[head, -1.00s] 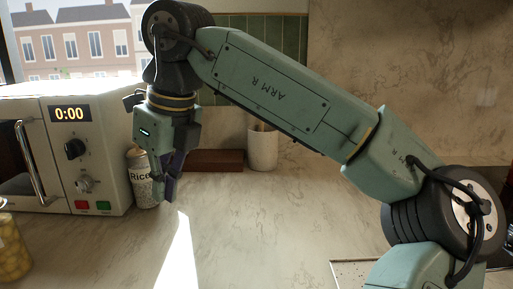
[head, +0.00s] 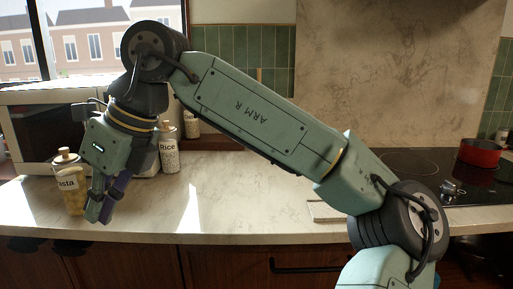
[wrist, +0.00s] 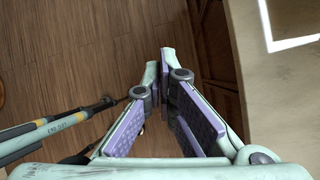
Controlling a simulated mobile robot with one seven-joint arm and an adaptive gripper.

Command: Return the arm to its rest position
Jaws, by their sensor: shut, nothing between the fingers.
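My gripper (head: 104,206) hangs at the left of the head view, pointing down, with its purple-padded fingers together and nothing between them. My arm (head: 262,110) is bent, running from the lower right up to the wrist at the upper left. In the wrist view the fingertips (wrist: 165,62) meet above the wooden floor (wrist: 90,50), beside the counter edge. In the head view the gripper overlaps the counter's front edge and partly covers the pasta jar.
The pasta jar (head: 71,178) and rice jar (head: 169,152) stand on the counter (head: 240,200) at the left, before the microwave (head: 35,110). A red pot (head: 481,152) sits on the black cooktop (head: 420,160) at the right. Brown cabinets (head: 215,265) lie below the counter.

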